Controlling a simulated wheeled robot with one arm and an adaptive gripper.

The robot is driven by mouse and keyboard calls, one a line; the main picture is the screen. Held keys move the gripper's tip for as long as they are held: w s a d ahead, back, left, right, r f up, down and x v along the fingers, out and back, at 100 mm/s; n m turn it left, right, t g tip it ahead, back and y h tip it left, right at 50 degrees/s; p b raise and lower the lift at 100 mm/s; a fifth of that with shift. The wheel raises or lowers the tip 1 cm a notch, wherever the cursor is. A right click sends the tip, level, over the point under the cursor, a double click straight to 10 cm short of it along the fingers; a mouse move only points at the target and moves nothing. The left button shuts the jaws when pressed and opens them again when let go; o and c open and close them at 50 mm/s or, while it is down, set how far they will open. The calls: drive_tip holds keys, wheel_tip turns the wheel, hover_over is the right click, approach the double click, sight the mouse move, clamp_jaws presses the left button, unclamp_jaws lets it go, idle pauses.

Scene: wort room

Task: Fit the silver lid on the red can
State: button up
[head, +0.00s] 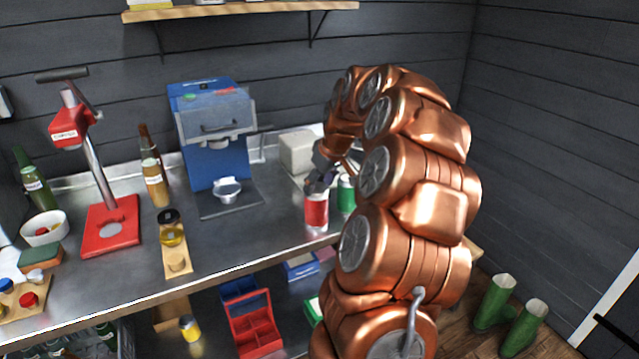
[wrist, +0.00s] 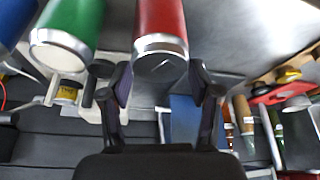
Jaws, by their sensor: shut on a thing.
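The red can (head: 316,211) stands upright on the steel counter, left of a green can (head: 346,194). My gripper (head: 318,182) is over its top, pointing down. In the wrist view, my gripper's fingers (wrist: 161,84) stand on either side of the red can's (wrist: 160,18) silver end. The silver lid (wrist: 160,64) appears as the grey disc between the fingertips, at the can's end, and my gripper is shut on it. I cannot tell whether the lid is pressed down or only resting there. In the head view the fingers hide the lid.
The green can (wrist: 72,22) is close beside the red can. A pale box (head: 297,151) stands behind, and a blue machine (head: 213,130) stands to the left. A red press (head: 110,225), bottles and a jar (head: 171,229) are farther left. The counter in front of the machine is clear.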

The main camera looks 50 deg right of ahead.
drive_tip(key=o, duration=0.7)
drive_tip(key=shift+o, duration=0.4)
drive_tip(key=shift+o, duration=0.6)
drive_tip(key=shift+r, duration=0.1)
drive_tip(key=shift+r+p, duration=0.45)
drive_tip(key=shift+r, duration=3)
